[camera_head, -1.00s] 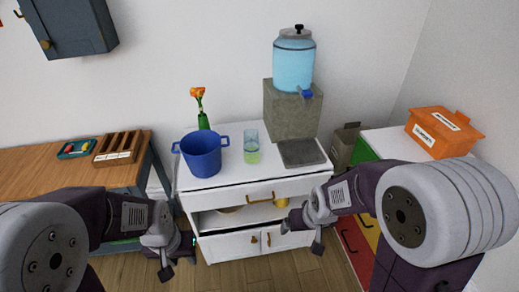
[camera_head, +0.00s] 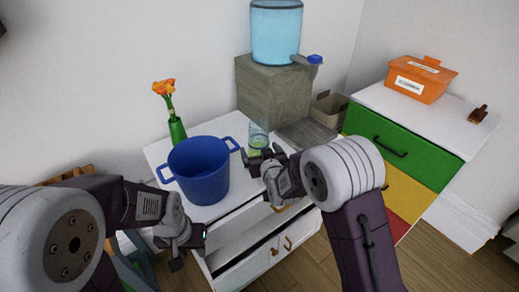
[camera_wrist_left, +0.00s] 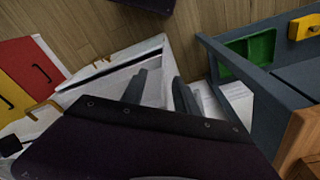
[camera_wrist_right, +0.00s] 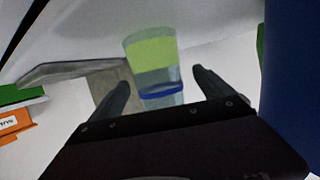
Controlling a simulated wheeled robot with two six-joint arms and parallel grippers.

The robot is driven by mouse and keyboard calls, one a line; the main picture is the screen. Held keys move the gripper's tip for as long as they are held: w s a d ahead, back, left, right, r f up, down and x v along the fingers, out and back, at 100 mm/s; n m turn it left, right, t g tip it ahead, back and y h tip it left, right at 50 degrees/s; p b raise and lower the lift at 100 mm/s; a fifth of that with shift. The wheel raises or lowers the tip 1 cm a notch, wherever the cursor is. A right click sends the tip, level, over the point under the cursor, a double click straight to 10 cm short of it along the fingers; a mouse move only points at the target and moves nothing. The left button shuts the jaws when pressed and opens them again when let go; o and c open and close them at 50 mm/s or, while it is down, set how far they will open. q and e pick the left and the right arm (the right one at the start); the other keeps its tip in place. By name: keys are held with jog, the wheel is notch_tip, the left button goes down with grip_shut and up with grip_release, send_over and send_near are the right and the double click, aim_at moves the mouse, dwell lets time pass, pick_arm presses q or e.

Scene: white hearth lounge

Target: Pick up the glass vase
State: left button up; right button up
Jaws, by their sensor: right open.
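The clear glass vase (camera_head: 258,136), with yellow-green in its lower part, stands on the white cabinet top to the right of the blue pot. In the right wrist view the vase (camera_wrist_right: 152,65) appears upside down, between and beyond the fingers. My right gripper (camera_head: 262,157) is open at the near side of the vase and hides its lower part in the head view. I cannot tell whether a finger touches it. My left gripper (camera_head: 188,248) is low by the cabinet's front left, its fingers apart and empty in the left wrist view (camera_wrist_left: 160,88).
The blue pot (camera_head: 199,172) stands close left of my right gripper. A green vase with orange flowers (camera_head: 177,130) is behind it. A stone block (camera_head: 272,92) bears the water dispenser (camera_head: 276,32). A grey slab (camera_head: 306,133) lies right of the glass vase. The cabinet drawer (camera_head: 250,232) is below.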

jog(key=shift+w+a+f, duration=0.3)
jog(key=shift+w+a, duration=0.15)
jog(key=shift+w, duration=0.35)
jog(key=x, duration=0.2)
jog(key=d+x, duration=0.1)
jog(key=x, duration=0.1)
jog(key=shift+w, duration=0.2)
jog(key=shift+w+a, duration=0.2)
jog(key=shift+w, duration=0.1)
jog(key=shift+s, duration=0.1)
jog(key=shift+c, duration=1.2)
jog(key=c, duration=1.5)
grip_shut()
jog(key=shift+r, duration=0.15)
